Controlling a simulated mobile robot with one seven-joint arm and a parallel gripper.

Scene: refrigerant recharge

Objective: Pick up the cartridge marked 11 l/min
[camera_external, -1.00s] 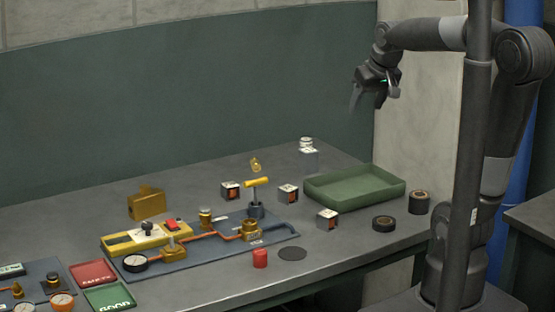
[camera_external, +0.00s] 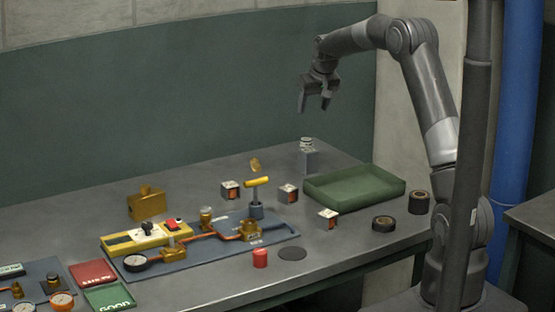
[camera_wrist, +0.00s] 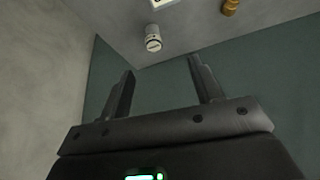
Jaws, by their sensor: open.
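Several small grey boxes with white tops and orange-black faces stand on the bench: one left of the yellow T-handle (camera_external: 230,190), one right of it (camera_external: 288,193), one nearer the front (camera_external: 327,219). Their markings are too small to read, so I cannot tell which thing is the 11 l/min cartridge. In the wrist view my open fingers (camera_wrist: 161,68) frame only the wall, with a white cylindrical thing (camera_wrist: 153,40) beyond.
A green tray (camera_external: 355,202) lies at the right, with two dark round rolls (camera_external: 383,223) (camera_external: 419,203) beside it. A blue panel (camera_external: 180,262) with orange piping and brass fittings fills the middle. A red cylinder (camera_external: 260,258) and dark disc (camera_external: 292,254) lie in front.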

